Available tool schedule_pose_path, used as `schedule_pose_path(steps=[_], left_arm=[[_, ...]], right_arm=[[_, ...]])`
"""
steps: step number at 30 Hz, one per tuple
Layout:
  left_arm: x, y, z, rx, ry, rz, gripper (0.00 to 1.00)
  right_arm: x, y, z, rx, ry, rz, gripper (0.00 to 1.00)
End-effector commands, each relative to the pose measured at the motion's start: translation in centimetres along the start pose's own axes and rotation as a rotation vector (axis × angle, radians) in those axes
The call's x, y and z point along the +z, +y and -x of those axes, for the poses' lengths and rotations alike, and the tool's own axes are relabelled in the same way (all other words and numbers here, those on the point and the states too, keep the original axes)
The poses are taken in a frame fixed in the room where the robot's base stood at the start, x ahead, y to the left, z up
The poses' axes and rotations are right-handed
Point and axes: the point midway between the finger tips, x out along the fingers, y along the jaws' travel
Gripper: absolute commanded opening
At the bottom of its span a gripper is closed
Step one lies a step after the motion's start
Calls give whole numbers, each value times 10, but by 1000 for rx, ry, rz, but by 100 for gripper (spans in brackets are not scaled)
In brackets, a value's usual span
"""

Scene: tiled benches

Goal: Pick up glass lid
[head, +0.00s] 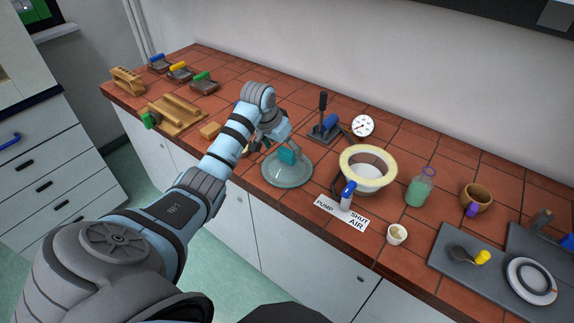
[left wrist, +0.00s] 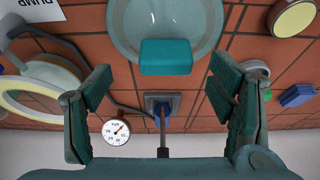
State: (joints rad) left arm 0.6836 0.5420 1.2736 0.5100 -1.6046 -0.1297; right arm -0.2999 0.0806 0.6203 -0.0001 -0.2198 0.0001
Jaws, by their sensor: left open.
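The glass lid (head: 287,175) is a clear, shallow round dome with a teal block knob (head: 288,155). It rests on the tiled bench, left of the cream-rimmed bowl. My left gripper (head: 277,136) is just above and behind the knob, its fingers partly hidden by the arm. In the left wrist view the gripper (left wrist: 160,88) is open and empty. The teal knob (left wrist: 166,57) lies ahead, between the lines of the two fingers, with the glass lid (left wrist: 125,25) around it. I see no contact. My right gripper is out of view.
The cream-rimmed bowl (head: 368,165), a pressure gauge (head: 362,126) and a lever pump (head: 323,122) stand close by. A green bottle (head: 419,188) and small cup (head: 397,234) are to the right.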

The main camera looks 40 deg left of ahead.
Motion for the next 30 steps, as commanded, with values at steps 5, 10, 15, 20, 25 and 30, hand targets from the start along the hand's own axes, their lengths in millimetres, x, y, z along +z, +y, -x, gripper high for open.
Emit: schedule_pose_path(steps=[5, 10, 15, 20, 25, 30], left_arm=[[-1, -2, -24, 1, -1, 1, 76], [-1, -6, -58, 0, -1, 1, 76], [-2, -6, -65, -2, 1, -2, 76], [-2, -6, -64, -2, 1, -2, 66], [-2, -6, -64, -2, 1, -1, 39], [-2, -6, -64, -2, 1, -1, 12]], right_arm=[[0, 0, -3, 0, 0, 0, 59], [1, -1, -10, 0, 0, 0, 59], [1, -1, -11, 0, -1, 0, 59], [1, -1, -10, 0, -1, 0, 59], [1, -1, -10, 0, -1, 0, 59], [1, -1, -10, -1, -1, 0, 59]])
